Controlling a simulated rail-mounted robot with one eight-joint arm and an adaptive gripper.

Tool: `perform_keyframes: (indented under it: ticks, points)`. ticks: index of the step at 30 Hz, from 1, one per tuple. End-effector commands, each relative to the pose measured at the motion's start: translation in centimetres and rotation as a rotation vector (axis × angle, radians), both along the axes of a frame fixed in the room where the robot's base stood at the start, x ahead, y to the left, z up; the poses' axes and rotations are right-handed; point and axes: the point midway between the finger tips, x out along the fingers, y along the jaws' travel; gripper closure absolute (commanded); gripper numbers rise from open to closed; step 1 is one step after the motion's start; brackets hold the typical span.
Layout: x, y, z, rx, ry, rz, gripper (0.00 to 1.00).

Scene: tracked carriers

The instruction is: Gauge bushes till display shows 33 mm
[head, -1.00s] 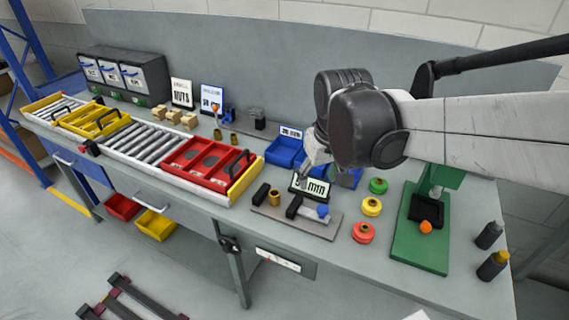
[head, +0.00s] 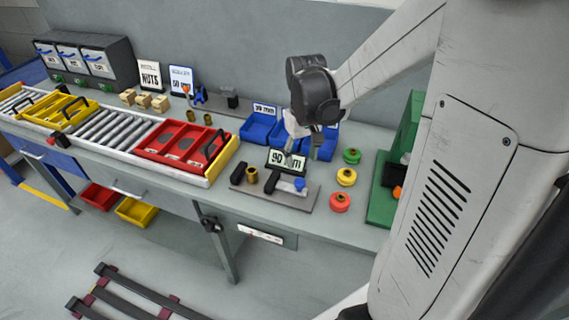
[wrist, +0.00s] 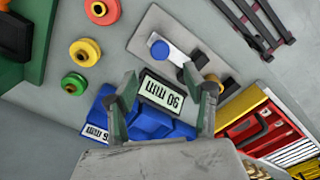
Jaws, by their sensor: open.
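The gauge is a grey plate (head: 308,202) with black blocks and a blue knob (head: 300,184). A brass bush (head: 252,176) stands on it between two black blocks; whether they touch it I cannot tell. The display (head: 287,160) behind the plate reads 90 mm; it shows upside down in the wrist view (wrist: 161,94). Two more brass bushes (head: 191,116) (head: 208,118) stand on the bench behind the red tray. My gripper (wrist: 166,100) is open and empty, pointing down above the display and blue bins; in the head view (head: 307,148) it is near them.
Blue bins (head: 258,127) stand behind the display. Green, yellow and red round pieces (head: 346,177) lie to its right, before a green stand (head: 380,207). A red tray (head: 176,157) sits on the roller conveyor at left. My arm hides the bench's right end.

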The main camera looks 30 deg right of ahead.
Motion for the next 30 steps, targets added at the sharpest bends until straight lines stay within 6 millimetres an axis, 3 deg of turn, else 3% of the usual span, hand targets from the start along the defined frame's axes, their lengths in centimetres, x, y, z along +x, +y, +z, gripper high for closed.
perform_keyframes:
  ticks: [15, 21, 30]
  points:
    - [0.1, 0.0, -8.0, 0.0, -0.001, 0.0, 0.53]
    - [0.0, 0.0, -9.6, 0.0, -0.001, 0.0, 0.53]
    - [0.0, 0.0, -10.2, 0.0, -0.001, 0.0, 0.53]
